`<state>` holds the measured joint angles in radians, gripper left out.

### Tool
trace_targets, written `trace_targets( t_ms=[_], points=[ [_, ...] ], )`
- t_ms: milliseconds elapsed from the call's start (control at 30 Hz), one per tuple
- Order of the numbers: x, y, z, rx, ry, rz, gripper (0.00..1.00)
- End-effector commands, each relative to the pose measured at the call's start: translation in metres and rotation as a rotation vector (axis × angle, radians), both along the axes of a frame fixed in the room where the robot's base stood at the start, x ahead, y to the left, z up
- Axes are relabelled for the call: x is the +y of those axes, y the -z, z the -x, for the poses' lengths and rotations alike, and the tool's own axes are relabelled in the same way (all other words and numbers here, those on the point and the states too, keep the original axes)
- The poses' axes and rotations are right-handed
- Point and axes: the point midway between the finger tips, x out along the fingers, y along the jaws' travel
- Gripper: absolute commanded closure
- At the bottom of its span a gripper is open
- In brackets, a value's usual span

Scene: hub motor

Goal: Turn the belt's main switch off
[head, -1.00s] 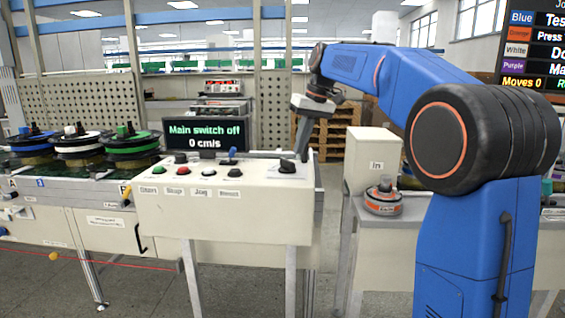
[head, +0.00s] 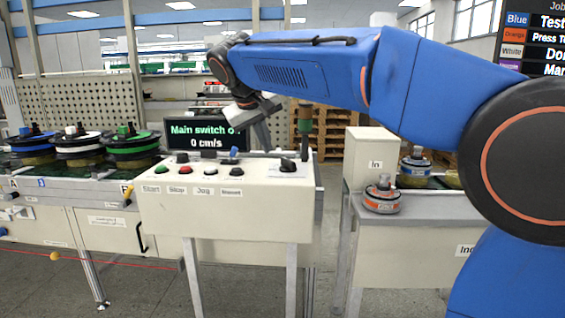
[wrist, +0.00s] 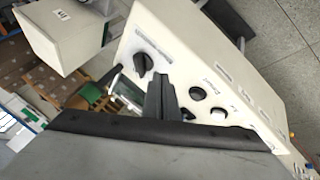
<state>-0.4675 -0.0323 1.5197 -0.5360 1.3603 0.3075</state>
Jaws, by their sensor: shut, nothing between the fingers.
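The main switch is a black rotary knob (head: 288,165) at the right end of the sloped top of the cream control box (head: 225,210). It also shows in the wrist view (wrist: 143,63). In the wrist view, the shut fingers (wrist: 160,95) point at the panel beside the knob.
A green button (head: 162,170), a red button (head: 182,170) and a blue-tipped lever (head: 233,152) are left of the knob. Spoked hub motors (head: 133,145) stand on the belt at left.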

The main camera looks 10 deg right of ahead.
Motion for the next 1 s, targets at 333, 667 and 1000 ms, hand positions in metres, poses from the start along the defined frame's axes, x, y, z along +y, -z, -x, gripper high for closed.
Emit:
trace_targets(
  t_ms=[333, 667, 1000],
  points=[
    [0.006, -0.005, 0.003, -0.034, -0.001, 0.019, 1.0],
    [0.003, 0.002, -0.001, -0.032, -0.001, 0.018, 1.0],
    [-0.016, 0.045, -0.028, -0.031, 0.001, 0.019, 1.0]
  ],
)
